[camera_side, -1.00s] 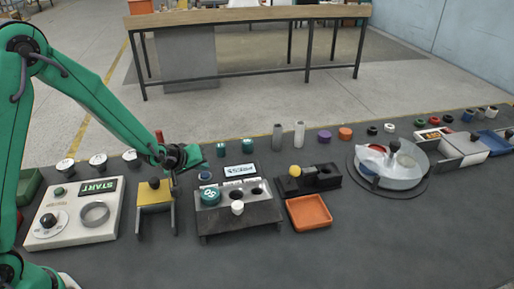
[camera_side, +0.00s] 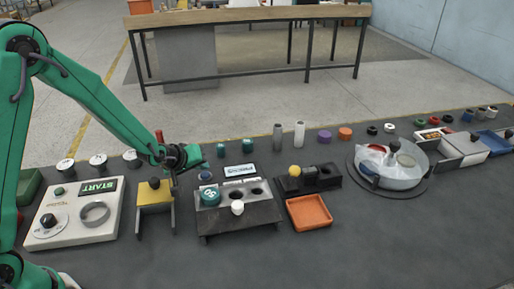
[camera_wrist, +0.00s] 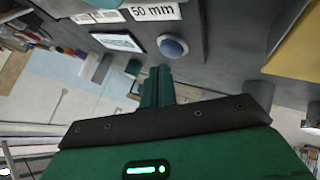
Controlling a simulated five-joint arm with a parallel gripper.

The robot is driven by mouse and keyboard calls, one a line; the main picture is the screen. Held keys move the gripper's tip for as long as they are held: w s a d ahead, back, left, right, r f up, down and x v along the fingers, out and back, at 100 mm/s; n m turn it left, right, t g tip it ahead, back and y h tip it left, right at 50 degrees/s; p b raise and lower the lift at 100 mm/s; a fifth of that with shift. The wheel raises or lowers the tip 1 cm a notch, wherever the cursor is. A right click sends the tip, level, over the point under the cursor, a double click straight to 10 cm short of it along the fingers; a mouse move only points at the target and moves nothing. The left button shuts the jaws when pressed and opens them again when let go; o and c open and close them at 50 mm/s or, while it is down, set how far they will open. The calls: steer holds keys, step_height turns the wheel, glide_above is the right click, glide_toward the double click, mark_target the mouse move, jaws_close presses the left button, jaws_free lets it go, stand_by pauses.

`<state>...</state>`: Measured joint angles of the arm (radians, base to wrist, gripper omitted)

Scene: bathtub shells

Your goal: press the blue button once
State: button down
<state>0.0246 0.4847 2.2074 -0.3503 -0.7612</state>
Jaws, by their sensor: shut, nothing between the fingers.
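The blue button (camera_side: 206,176) is a small round dome on a grey base, behind the black stand with the teal cap. It also shows in the wrist view (camera_wrist: 172,47) as a blue dome on a pale ring, fully uncovered. My gripper (camera_side: 196,164) is above and slightly behind-left of the button in the side view. In the wrist view its green fingertips (camera_wrist: 157,74) are together and empty, pointing toward the button. A gap shows between the fingertips and the button in that picture; I cannot tell the exact height.
A white label card (camera_side: 240,170) stands right of the button. The black stand (camera_side: 240,217) is in front. A yellow-topped block (camera_side: 154,195) is to the left, an orange tray (camera_side: 309,212) to the right.

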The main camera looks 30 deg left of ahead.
mark_target(202, 176)
steer(key=shift+f, duration=0.9)
stand_by(1.4)
steer(key=shift+r, duration=0.9)
steer(key=shift+r, duration=0.1)
steer(key=shift+r, duration=2.4)
